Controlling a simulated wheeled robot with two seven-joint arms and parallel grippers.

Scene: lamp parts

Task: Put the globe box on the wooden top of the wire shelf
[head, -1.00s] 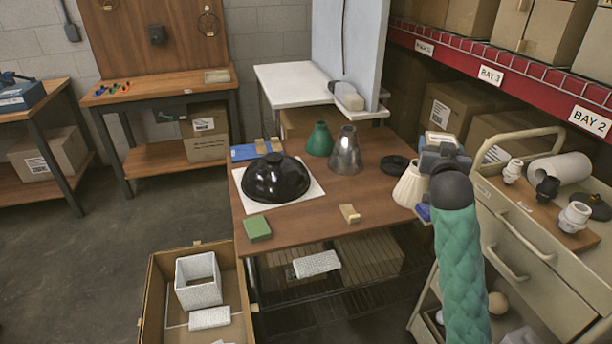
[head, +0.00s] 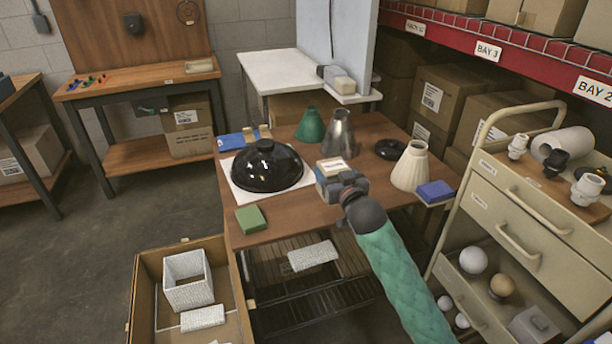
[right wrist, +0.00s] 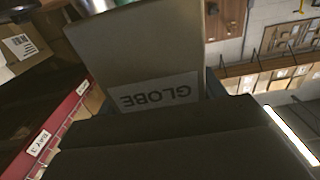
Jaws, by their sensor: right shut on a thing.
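My right gripper (head: 341,182) is shut on the globe box (head: 332,164), a small box with a pale top. In the right wrist view the globe box (right wrist: 150,50) fills the upper middle, its GLOBE label upside down. The wooden top (head: 290,224) of the wire shelf is in the middle of the head view. The box is over the wooden top's front right part; I cannot tell whether it touches the wood. The fingers hide its lower sides. My left gripper is not in view.
On the top are a black dome shade (head: 267,168), green cone (head: 311,126), metal cone (head: 340,135), black ring (head: 390,149), cream shade (head: 411,168), blue box (head: 436,192) and green block (head: 251,218). A cream cart (head: 510,215) stands right. Bare wood shows at front middle.

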